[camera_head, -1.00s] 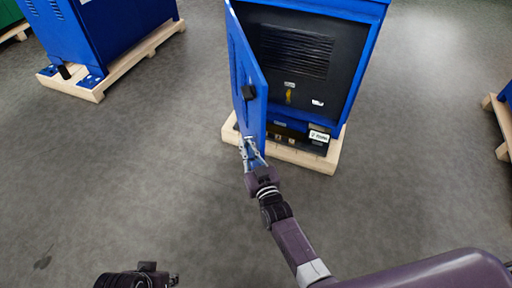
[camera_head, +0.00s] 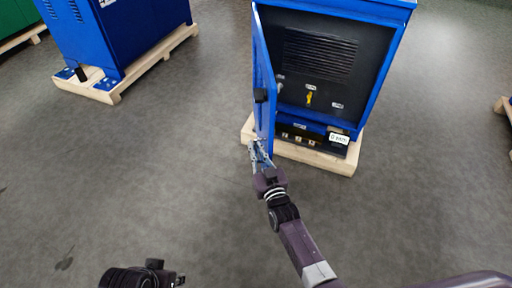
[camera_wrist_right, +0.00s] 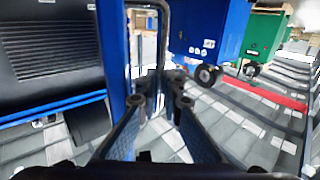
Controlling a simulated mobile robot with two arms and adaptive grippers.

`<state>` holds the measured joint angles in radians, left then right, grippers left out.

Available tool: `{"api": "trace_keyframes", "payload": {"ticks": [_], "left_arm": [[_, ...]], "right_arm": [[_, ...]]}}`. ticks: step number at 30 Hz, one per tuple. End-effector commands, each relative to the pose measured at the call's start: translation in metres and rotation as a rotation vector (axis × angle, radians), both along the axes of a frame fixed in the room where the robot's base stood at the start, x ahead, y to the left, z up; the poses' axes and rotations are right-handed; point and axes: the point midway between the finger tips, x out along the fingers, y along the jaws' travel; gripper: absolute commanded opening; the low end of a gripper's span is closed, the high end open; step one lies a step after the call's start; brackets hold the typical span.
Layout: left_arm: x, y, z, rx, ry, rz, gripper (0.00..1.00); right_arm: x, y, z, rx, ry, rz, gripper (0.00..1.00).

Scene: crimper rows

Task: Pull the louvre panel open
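The blue louvre panel (camera_head: 265,85) stands swung out from the left side of the blue cabinet (camera_head: 385,70), seen nearly edge-on, with a black fitting (camera_head: 260,95) on its outer face. The cabinet's dark interior is exposed. My right gripper (camera_head: 260,152) is at the panel's lower free edge. In the right wrist view, its fingers (camera_wrist_right: 159,102) are apart, with the blue panel edge (camera_wrist_right: 112,60) just left of them and a bent grey bar (camera_wrist_right: 163,40) beyond. Contact is unclear. My left gripper (camera_head: 178,279) shows only partly at the bottom; its fingers cannot be made out.
The cabinet stands on a wooden pallet (camera_head: 310,157). Another blue cabinet (camera_head: 125,35) on a pallet (camera_head: 120,90) is at the upper left. A pallet corner (camera_head: 504,106) shows at the right edge. The grey floor (camera_head: 150,170) left of the panel is clear.

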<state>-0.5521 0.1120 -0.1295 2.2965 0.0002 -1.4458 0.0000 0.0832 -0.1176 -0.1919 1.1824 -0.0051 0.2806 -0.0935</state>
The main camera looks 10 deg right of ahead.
Motion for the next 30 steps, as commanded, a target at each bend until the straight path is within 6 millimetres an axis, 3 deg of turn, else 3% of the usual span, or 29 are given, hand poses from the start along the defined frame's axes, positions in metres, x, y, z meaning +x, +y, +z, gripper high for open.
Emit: {"api": "trace_keyframes", "payload": {"ticks": [1,3,20,25,30], "left_arm": [[0.0,0.0,0.0,0.0,0.0,0.0,0.28],[0.0,0.0,0.0,0.0,0.0,0.0,0.28],[-0.001,0.003,-0.001,0.008,0.002,-0.003,0.28],[-0.001,0.003,-0.001,0.006,0.001,-0.002,0.28],[0.0,0.002,0.0,0.005,0.001,-0.002,0.28]], "right_arm": [[0.001,0.009,0.005,-0.001,-0.006,0.014,0.1],[0.002,0.009,0.005,-0.001,-0.007,0.014,0.15],[-0.001,0.009,0.006,-0.002,-0.007,0.014,0.15],[-0.021,0.004,0.005,0.0,-0.008,0.012,0.15],[-0.058,-0.004,0.0,0.0,-0.001,0.011,0.15]]}}
